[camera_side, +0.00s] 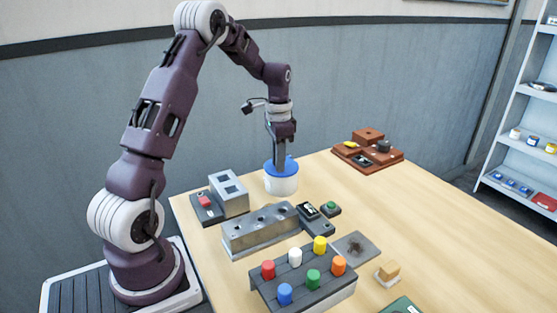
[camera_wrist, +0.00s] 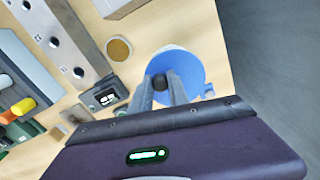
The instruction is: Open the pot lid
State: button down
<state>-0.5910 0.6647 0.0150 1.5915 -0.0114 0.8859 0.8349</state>
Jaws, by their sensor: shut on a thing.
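The pot (camera_side: 281,185) is white and stands near the back edge of the table. Its blue lid (camera_side: 291,165) lies on top and also shows in the wrist view (camera_wrist: 192,68). A dark round knob (camera_wrist: 158,82) sits between my fingers in the wrist view. My gripper (camera_side: 280,165) points straight down at the lid in the side view, and its tips also show in the wrist view (camera_wrist: 159,83). It is shut on the lid's knob. The lid appears to rest on the pot; a gap between them cannot be made out.
A rack of coloured pegs (camera_side: 302,283) is nearer the camera. A brown tray (camera_side: 385,163) lies at the back right. The table's right side is clear.

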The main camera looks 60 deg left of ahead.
aim_at(291, 171)
jog(key=shift+w, duration=0.1)
dwell(0.3)
jog(key=w+d+n, duration=0.1)
jog(key=n, duration=0.1)
jog(key=w+d+n, duration=0.1)
jog(key=n, duration=0.1)
jog(key=shift+w, duration=0.4)
jog(key=w+a+n, duration=0.2)
jog(key=w+n, duration=0.8)
jog(key=n, duration=0.5)
jog(key=shift+w+a+n, duration=0.4)
jog(key=shift+a, duration=0.1)
jog(key=c, duration=1.3)
grip_release()
jog(key=shift+o, duration=0.2)
